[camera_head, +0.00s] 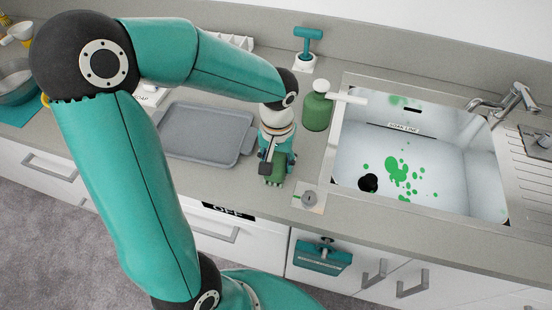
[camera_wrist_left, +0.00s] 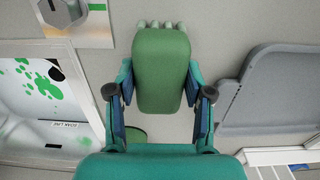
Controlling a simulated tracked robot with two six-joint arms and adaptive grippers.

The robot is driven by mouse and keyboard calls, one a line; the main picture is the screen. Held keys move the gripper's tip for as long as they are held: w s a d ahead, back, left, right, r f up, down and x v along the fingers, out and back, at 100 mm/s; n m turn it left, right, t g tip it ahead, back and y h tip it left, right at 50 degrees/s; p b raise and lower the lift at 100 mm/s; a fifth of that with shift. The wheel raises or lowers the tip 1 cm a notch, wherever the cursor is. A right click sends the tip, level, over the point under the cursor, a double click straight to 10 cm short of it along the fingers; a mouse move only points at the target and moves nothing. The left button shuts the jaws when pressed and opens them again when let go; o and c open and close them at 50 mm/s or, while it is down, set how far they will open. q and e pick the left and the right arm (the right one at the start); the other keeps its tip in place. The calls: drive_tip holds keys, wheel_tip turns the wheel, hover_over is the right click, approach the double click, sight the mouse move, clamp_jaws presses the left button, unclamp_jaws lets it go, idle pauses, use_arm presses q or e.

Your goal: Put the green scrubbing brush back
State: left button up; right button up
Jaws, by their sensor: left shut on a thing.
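The green scrubbing brush (camera_head: 274,176) is between the fingers of my left gripper (camera_head: 276,160), over the counter between the grey tray and the sink. In the left wrist view the brush's green block (camera_wrist_left: 160,70) points away from the palm, with pale green bristles at its far end. The two fingers of the left gripper (camera_wrist_left: 160,95) press on its sides. I cannot tell whether the brush touches the counter. My right gripper is not in view.
The sink (camera_head: 338,150) has green stains and a black plug (camera_head: 368,182). A green bottle (camera_head: 317,110) and a teal T-handled tool (camera_head: 308,42) in a white holder stand behind the gripper. A grey tray (camera_head: 205,132) lies left. A small square plate (camera_head: 309,197) lies in front right.

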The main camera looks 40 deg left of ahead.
sight(275, 161)
use_arm(q)
drive_tip(key=shift+f, duration=0.25)
drive_tip(key=o, duration=1.1)
drive_tip(key=shift+r, duration=0.1)
wheel_tip(275, 161, up, 17)
drive_tip(key=shift+s+a, duration=0.15)
drive_tip(key=shift+s, duration=0.1)
